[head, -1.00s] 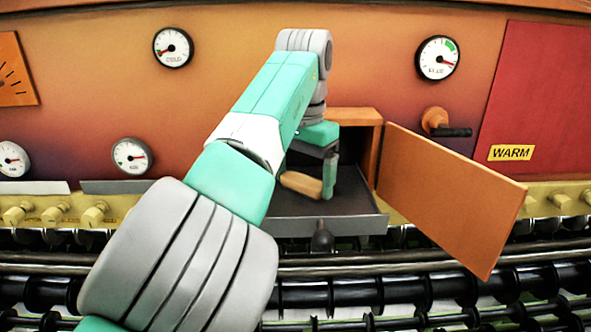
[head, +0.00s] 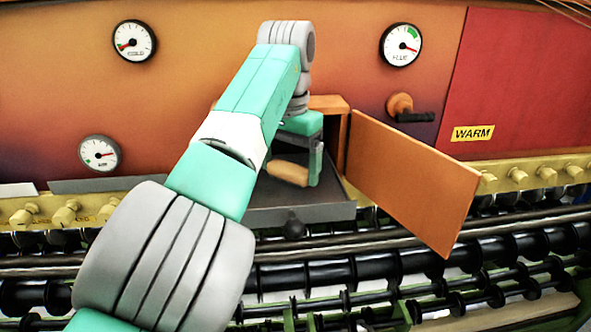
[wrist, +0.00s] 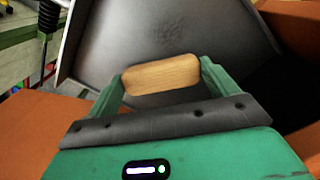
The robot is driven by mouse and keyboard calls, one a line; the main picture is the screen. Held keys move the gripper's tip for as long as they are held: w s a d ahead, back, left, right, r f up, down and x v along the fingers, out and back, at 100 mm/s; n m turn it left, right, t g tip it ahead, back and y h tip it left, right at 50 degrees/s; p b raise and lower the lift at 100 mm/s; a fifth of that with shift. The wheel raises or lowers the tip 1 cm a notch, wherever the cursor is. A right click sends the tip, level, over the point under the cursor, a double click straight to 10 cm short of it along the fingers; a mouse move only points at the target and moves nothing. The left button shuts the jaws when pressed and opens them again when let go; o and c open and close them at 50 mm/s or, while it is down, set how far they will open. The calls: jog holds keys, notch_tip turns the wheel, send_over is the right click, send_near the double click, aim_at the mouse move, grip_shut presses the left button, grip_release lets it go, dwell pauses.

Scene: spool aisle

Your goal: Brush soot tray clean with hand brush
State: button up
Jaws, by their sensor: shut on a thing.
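The grey soot tray (head: 325,210) sticks out of the open orange compartment, with a black knob on its front; it also shows in the wrist view (wrist: 110,40). A darker smudge of soot (wrist: 168,27) lies on its floor in the wrist view. My gripper (head: 302,172) is over the tray and shut on the wooden handle of the hand brush (head: 287,171). In the wrist view the brush handle (wrist: 161,75) lies crosswise between the fingers. The bristles are hidden, so I cannot tell whether they touch the tray.
An orange door (head: 410,180) hangs open right of the tray. A black-gripped crank handle (head: 408,110) is above it. Brass knobs (head: 65,213) line the ledge, and dark rollers (head: 340,272) run below. Gauges (head: 400,45) sit on the panel.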

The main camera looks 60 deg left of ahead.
jog(key=shift+s+a+f+b, duration=0.2)
jog(key=shift+s+a+b, duration=0.1)
jog(key=shift+s+b, duration=0.15)
jog(key=shift+s+a+f+b, duration=0.15)
jog(key=shift+s+a+b, duration=0.1)
jog(key=shift+s+b, duration=0.2)
jog(key=shift+s+a, duration=0.15)
jog(key=shift+s, duration=0.2)
jog(key=shift+r, duration=0.2)
jog(key=s+b, duration=0.1)
jog(key=s+a+b, duration=0.1)
jog(key=b, duration=0.1)
jog(key=shift+s+a+f, duration=0.1)
jog(key=shift+s+a, duration=0.05)
jog(key=shift+s, duration=0.2)
jog(key=shift+s+a, duration=0.25)
jog(key=shift+s, duration=0.3)
jog(key=shift+s+a+b, duration=0.3)
jog(key=shift+s+b, duration=0.15)
jog(key=shift+s, duration=0.15)
jog(key=shift+s+a+b, duration=0.3)
jog(key=shift+s+b, duration=0.1)
jog(key=shift+s, duration=0.2)
jog(key=shift+s+a+b, duration=0.3)
jog(key=shift+s+b, duration=0.15)
jog(key=shift+s, duration=0.15)
notch_tip(320, 180, up, 6)
jog(key=p, duration=0.6)
